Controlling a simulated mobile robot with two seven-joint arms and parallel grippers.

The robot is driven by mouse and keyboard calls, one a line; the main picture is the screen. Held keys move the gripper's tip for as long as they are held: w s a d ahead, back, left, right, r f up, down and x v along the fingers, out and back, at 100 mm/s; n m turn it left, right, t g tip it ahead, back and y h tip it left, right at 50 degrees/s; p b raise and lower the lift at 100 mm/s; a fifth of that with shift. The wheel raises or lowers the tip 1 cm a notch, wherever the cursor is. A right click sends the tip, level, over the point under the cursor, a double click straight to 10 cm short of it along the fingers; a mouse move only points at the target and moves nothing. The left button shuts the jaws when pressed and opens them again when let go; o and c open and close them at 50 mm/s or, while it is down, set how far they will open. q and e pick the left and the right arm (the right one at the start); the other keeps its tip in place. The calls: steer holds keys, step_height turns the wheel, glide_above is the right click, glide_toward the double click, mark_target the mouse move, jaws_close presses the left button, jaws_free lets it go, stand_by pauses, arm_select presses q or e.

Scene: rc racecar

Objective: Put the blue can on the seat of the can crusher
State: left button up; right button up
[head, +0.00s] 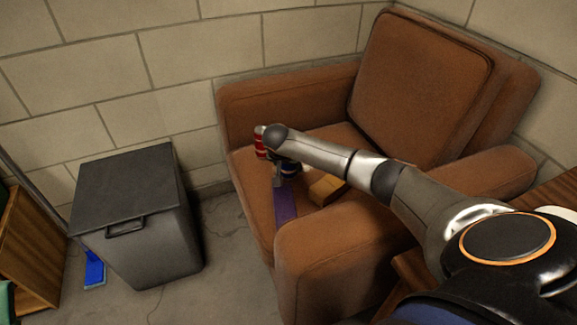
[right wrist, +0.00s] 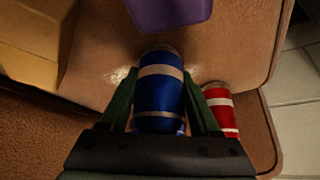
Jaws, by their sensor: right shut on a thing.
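My right gripper (head: 287,172) is over the seat of the brown armchair, with my arm reaching in from the right. In the right wrist view its fingers are shut on the blue can (right wrist: 158,92), one on each side. The can has silver bands and fills the space between the fingers. In the head view my arm mostly hides the can. A purple object (head: 285,206) lies on the front of the seat and also shows in the right wrist view (right wrist: 168,12). I cannot tell whether it is part of a can crusher. My left gripper is not in view.
A red can (head: 260,141) stands on the armchair (head: 335,240), beside my right gripper in the right wrist view (right wrist: 220,108). A tan box-like object (head: 326,189) lies on the seat. A grey lidded bin (head: 150,240) stands left of the chair, with bare floor between.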

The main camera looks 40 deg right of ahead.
steer(key=shift+f, duration=0.25)
steer(key=o, duration=1.3)
steer(key=shift+r, duration=0.1)
